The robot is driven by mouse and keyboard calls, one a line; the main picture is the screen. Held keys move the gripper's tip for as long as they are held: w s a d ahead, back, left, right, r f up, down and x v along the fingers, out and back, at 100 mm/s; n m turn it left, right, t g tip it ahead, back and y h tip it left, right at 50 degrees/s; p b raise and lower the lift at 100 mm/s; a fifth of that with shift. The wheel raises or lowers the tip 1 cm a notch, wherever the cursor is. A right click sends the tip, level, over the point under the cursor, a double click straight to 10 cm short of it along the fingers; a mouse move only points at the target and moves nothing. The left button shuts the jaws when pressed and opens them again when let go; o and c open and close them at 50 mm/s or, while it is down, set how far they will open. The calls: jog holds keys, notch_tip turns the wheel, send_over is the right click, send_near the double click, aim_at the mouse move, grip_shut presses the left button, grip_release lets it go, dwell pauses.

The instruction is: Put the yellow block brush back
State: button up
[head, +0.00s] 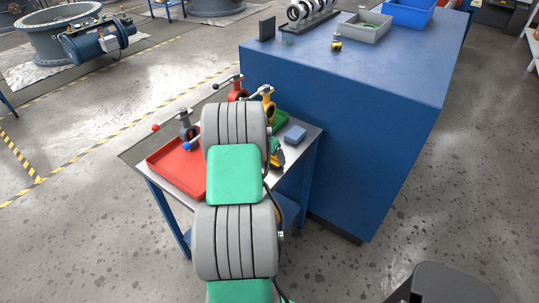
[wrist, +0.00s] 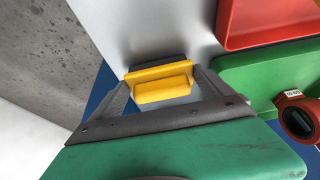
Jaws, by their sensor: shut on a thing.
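The yellow block brush (wrist: 163,91) is between the two grey fingers of my gripper (wrist: 162,79) in the wrist view. My gripper is shut on it. A dark strip shows along the brush's far side. In the head view a small yellow part of the brush (head: 278,159) shows just right of my arm, over the near right part of the metal side table (head: 306,147). My arm hides most of the gripper there. I cannot tell whether the brush touches the table top.
A blue block (head: 295,135) sits close to the brush. A large blue bench (head: 350,120) rises at the right.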

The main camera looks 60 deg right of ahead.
jog(key=o, duration=0.9)
jog(key=shift+f, duration=0.1)
jog(key=shift+r, duration=0.4)
jog(key=b+v, duration=0.1)
jog(key=v, duration=1)
jog(key=shift+a+r, duration=0.2)
jog(key=shift+r, duration=0.05)
